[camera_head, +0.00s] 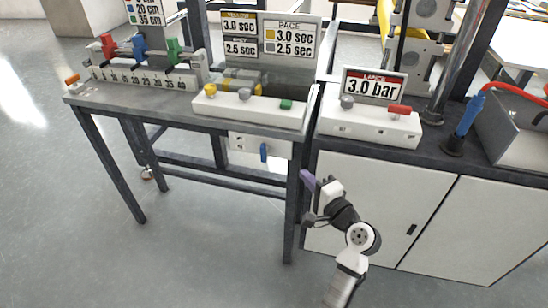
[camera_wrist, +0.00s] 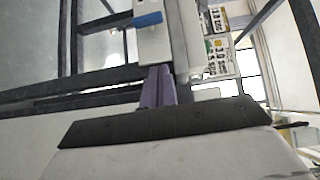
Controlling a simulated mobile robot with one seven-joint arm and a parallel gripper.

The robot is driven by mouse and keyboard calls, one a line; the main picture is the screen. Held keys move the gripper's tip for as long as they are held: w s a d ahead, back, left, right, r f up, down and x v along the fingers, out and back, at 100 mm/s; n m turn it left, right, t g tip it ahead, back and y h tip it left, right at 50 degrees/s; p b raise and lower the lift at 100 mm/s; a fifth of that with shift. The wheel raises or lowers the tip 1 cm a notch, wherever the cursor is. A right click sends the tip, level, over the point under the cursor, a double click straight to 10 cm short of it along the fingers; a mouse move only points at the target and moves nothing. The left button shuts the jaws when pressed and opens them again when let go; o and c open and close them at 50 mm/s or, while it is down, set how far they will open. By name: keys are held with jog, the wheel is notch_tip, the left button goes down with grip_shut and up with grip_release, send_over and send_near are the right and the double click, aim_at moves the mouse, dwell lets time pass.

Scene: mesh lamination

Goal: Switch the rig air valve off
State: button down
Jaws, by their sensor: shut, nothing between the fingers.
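A blue lever (camera_head: 263,152) hangs straight down on a white plate (camera_head: 244,143) under the front edge of the left bench; it looks like the rig air valve, though no label on it can be read. In the wrist view the blue lever (camera_wrist: 146,19) lies across the white plate (camera_wrist: 154,45), near the top. My gripper (camera_head: 308,180) has purple fingers and is shut and empty. It is to the right of the lever and a little lower in the head view, apart from it. In the wrist view the closed fingers (camera_wrist: 157,88) point toward the plate, short of the lever.
A dark bench leg (camera_head: 291,205) stands close to my gripper, beside a white cabinet (camera_head: 375,205). Above are a white box with knobs (camera_head: 250,110) and a lance box (camera_head: 368,125) with a red lever under a "3.0 bar" sign. Floor in front is clear.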

aim_at(263, 153)
jog(key=shift+w, duration=0.1)
jog(key=shift+s+a+p+x, duration=0.2)
jog(key=shift+a+p+x, duration=0.3)
jog(key=shift+x, duration=1.65)
jog(key=shift+s+a+p+x, duration=0.3)
jog(key=shift+p+x, duration=0.25)
jog(key=shift+x, duration=1.55)
jog(key=shift+s+a+p+x, duration=0.15)
jog(key=shift+a+p+x, duration=0.4)
jog(key=shift+x, duration=1.6)
